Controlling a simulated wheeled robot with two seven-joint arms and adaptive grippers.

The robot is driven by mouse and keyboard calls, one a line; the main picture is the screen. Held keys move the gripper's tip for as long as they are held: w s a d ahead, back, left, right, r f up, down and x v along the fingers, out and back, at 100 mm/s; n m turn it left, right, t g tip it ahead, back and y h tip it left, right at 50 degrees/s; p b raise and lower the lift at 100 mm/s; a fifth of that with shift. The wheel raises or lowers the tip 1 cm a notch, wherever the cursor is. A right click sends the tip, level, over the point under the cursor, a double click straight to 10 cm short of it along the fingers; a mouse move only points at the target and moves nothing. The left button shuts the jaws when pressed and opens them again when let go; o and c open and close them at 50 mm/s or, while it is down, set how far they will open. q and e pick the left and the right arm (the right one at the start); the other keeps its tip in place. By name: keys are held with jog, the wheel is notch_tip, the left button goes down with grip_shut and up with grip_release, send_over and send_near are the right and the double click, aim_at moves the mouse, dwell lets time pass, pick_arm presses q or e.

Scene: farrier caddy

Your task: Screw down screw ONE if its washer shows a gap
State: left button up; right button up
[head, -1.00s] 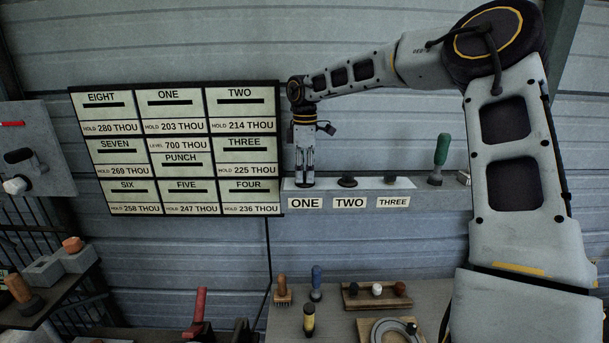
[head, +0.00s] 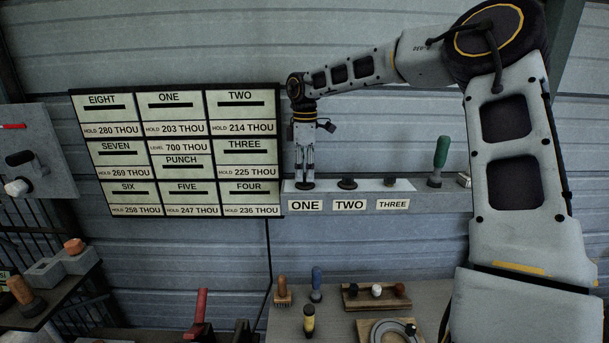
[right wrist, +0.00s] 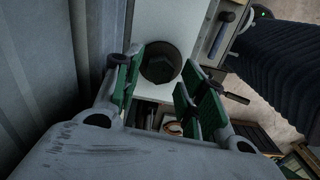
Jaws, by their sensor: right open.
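Screw ONE is a dark, round-headed screw at the left end of the pale ledge (head: 400,203), above the label ONE (head: 305,205). In the head view my right gripper (head: 305,184) points straight down over it and its fingertips hide most of it. In the right wrist view the dark head of screw ONE (right wrist: 160,63) lies between the two green-padded fingers (right wrist: 155,88), with room on both sides. The right gripper is open. Whether the washer shows a gap cannot be seen. Screws TWO (head: 347,184) and THREE (head: 390,182) stand further right. My left gripper is not in view.
A green-handled tool (head: 440,155) stands at the right of the ledge. A label board (head: 175,150) hangs just left of my right gripper. Below, a bench (head: 345,318) carries a brush (head: 282,290), a blue-handled tool (head: 316,284) and a wooden rack (head: 377,300).

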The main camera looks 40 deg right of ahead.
aim_at(305, 176)
jog(key=shift+r+p, duration=1.15)
jog(key=shift+r, duration=0.6)
notch_tip(305, 176, up, 9)
jog(key=p, duration=0.9)
jog(key=shift+r+p, duration=0.55)
jog(key=shift+f, duration=0.1)
